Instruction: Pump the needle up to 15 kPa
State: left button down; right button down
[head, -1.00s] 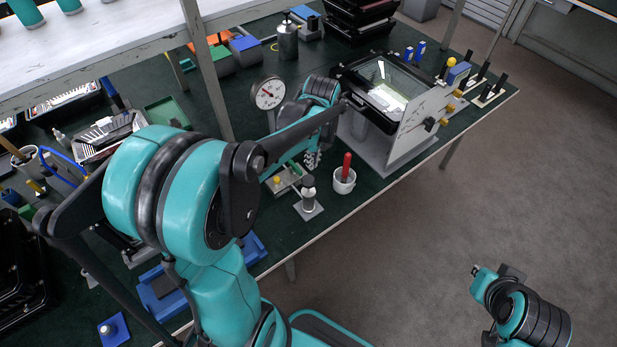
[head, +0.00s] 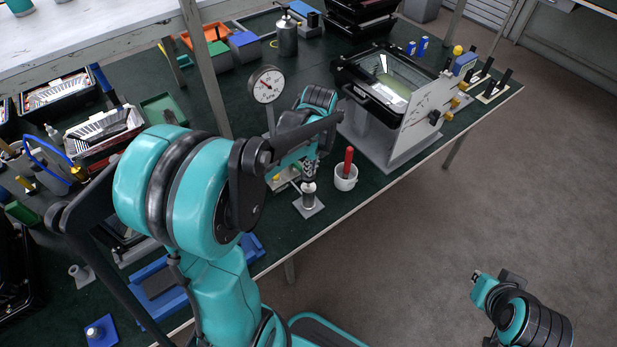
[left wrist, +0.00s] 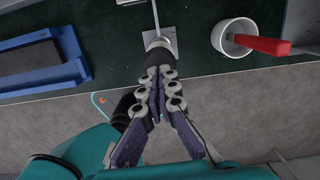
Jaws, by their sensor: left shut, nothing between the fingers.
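The round white dial gauge (head: 265,85) stands on a post on the green bench; its needle is too small to read. A small pump (head: 309,202) with an upright cylinder on a grey square plate stands near the bench's front edge. My left gripper (head: 309,178) points down right over the pump's top. In the left wrist view, its fingers (left wrist: 160,76) are shut together, with nothing between them. The dark pump top (left wrist: 157,44) shows at the fingertips; I cannot tell whether they touch. My right arm's end (head: 478,276) hangs over the floor, its fingers unclear.
A white cup (head: 346,178) with a red-handled tool stands just right of the pump, also in the left wrist view (left wrist: 232,37). A grey stand with a glass-fronted black housing (head: 385,90) is behind it. A blue tray (left wrist: 40,62) lies left of the pump.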

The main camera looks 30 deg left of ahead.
aim_at(311, 178)
dwell(0.3)
pick_arm(q)
notch_tip(311, 178, down, 5)
jog(key=b, duration=0.3)
jog(key=shift+r, duration=0.35)
jog(key=shift+s+d+r, duration=0.1)
jog(key=shift+d, duration=0.1)
jog(key=shift+s+d+r+p, duration=0.2)
jog(key=shift+d+p, duration=0.05)
jog(key=shift+d, duration=0.4)
jog(key=shift+s+d+r+p, duration=0.2)
jog(key=shift+d+p, duration=0.05)
jog(key=shift+d, duration=0.35)
notch_tip(311, 178, up, 12)
jog(key=d, duration=0.1)
jog(key=shift+s, duration=0.2)
dwell(0.4)
